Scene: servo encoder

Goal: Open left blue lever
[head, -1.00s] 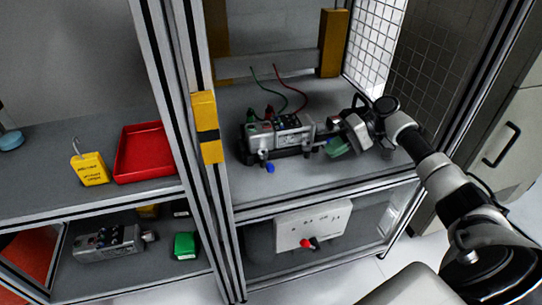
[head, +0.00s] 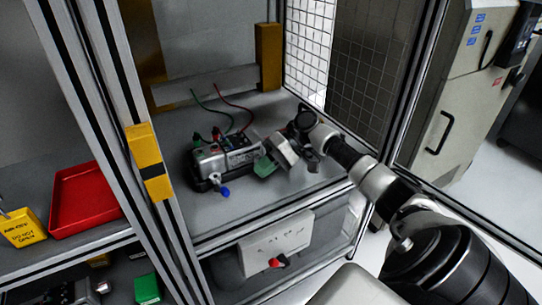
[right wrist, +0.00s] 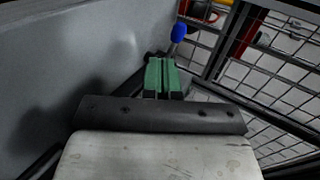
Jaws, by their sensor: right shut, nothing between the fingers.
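A grey servo encoder unit (head: 210,164) with a black base sits on the shelf of the right bay. A blue lever knob (head: 225,192) hangs at its front. My right gripper (head: 264,166) is at the unit's right end, its green fingertips shut and empty. The knob is to the left of and nearer than the fingertips, apart from them. In the right wrist view my shut green fingers (right wrist: 163,76) point toward a blue knob (right wrist: 179,32) just beyond them; I cannot tell whether it is the same lever. The gripper partly hides the unit's right end. My left gripper is not in view.
Red and green cables (head: 236,110) rise behind the unit. A frame post with a yellow block (head: 148,160) stands on the left, a mesh wall (head: 350,90) at the right. A red tray (head: 85,198) lies in the left bay. The shelf front is clear.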

